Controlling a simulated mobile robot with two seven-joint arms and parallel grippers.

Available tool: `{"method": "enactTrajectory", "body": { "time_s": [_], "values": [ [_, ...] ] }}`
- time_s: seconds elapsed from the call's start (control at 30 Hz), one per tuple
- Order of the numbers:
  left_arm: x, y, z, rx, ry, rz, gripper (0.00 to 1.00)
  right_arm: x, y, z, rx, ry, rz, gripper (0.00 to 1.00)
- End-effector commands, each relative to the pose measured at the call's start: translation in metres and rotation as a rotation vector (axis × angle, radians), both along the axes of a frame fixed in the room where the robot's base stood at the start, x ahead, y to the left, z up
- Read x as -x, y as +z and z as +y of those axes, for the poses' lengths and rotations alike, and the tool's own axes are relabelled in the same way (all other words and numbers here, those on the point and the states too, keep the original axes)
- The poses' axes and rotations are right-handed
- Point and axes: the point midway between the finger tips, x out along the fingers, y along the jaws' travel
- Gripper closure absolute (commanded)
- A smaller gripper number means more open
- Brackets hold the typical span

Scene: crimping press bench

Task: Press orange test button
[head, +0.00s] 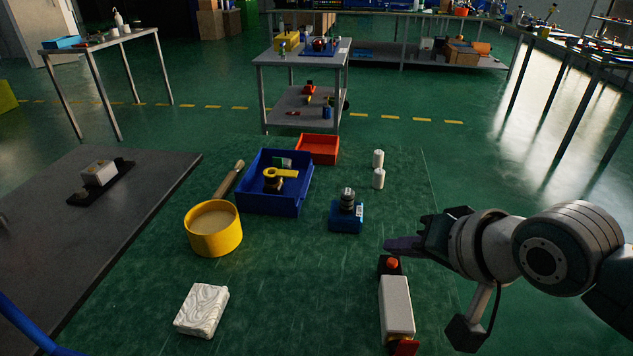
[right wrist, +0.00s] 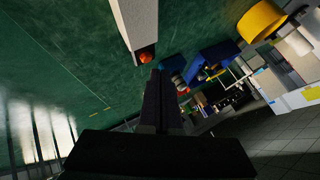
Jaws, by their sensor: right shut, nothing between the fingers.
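The orange-red test button (head: 392,264) sits on a dark end block of a long white device (head: 396,305) at the front right of the green mat. My right gripper (head: 390,244) is shut and empty, its fingertips just behind the button in the head view. In the right wrist view the button (right wrist: 145,57) shows at the end of the white body (right wrist: 137,22), close to my right fingertips (right wrist: 160,75). I see no clear contact, and the exact gap is hard to tell. My left gripper is not in view.
A blue device with a dark round top (head: 346,215) and two white cylinders (head: 378,170) stand beyond the button. A blue bin (head: 272,200), a red tray (head: 318,148), a yellow round container (head: 213,230) and a white marbled block (head: 202,310) lie left. Mat between them is clear.

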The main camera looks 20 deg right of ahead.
Motion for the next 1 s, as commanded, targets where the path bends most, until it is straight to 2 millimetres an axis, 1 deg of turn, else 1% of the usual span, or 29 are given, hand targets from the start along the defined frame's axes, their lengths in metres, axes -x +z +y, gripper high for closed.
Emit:
{"method": "enactTrajectory", "body": {
  "time_s": [0.3, 1.0],
  "values": [
    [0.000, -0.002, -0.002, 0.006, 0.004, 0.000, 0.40, 0.000, -0.009, 0.000, -0.001, -0.001, 0.000, 1.00],
    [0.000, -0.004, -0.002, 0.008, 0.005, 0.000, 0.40, 0.000, -0.013, 0.000, 0.000, 0.000, 0.000, 1.00]
  ]
}}
